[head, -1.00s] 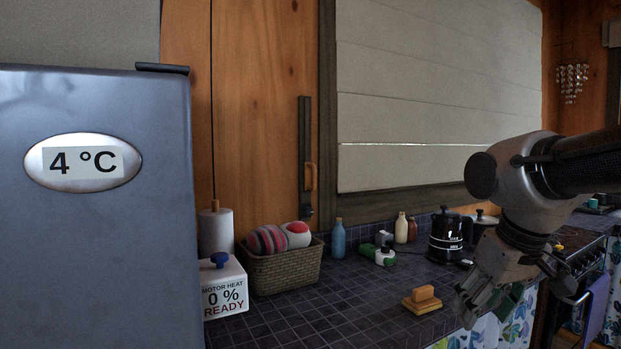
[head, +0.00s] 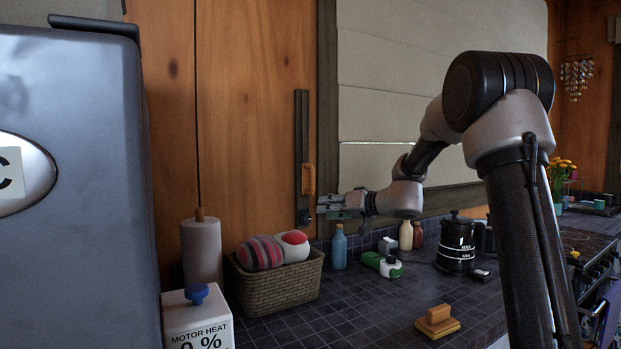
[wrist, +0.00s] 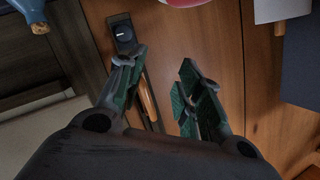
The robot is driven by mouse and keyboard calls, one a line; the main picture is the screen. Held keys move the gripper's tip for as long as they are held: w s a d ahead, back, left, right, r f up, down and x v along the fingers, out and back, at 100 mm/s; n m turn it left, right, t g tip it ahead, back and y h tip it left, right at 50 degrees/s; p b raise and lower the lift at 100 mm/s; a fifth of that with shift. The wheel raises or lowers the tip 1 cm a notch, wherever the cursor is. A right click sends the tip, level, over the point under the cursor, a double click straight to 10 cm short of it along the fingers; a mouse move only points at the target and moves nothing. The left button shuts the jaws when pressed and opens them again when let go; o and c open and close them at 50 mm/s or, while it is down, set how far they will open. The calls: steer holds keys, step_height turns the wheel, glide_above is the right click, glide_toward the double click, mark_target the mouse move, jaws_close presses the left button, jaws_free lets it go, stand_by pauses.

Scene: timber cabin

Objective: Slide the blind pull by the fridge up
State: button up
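The blind pull is an orange wooden handle (head: 308,179) on a dark upright track (head: 301,125) on the wood wall, between the fridge and the window. The handle sits in the lower part of the track. My gripper (head: 322,206) is just right of the track's lower end, pointing left at the wall. In the wrist view my gripper (wrist: 160,88) is open, and the handle (wrist: 149,102) shows between the fingers, closer to the left one. I cannot tell whether that finger touches it. The pale blind (head: 385,113) covers most of the window.
The fridge (head: 75,180) stands at the left. Below the track are a wicker basket (head: 275,290) with soft balls, a paper roll (head: 201,252) and a blue bottle (head: 339,248). A green-white item (head: 383,262) and a black kettle (head: 455,245) stand farther right. The wall above is clear.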

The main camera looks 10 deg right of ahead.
mark_target(313, 189)
steer(key=w+r+n+t, duration=0.4)
steer(key=w+r+n, duration=0.1)
steer(key=r, duration=0.3)
steer(key=shift+h, duration=0.4)
steer(key=x, duration=0.7)
steer(key=shift+w+d+f, duration=0.2)
steer(key=shift+w+f, duration=0.05)
steer(key=shift+w, duration=0.1)
jaws_close()
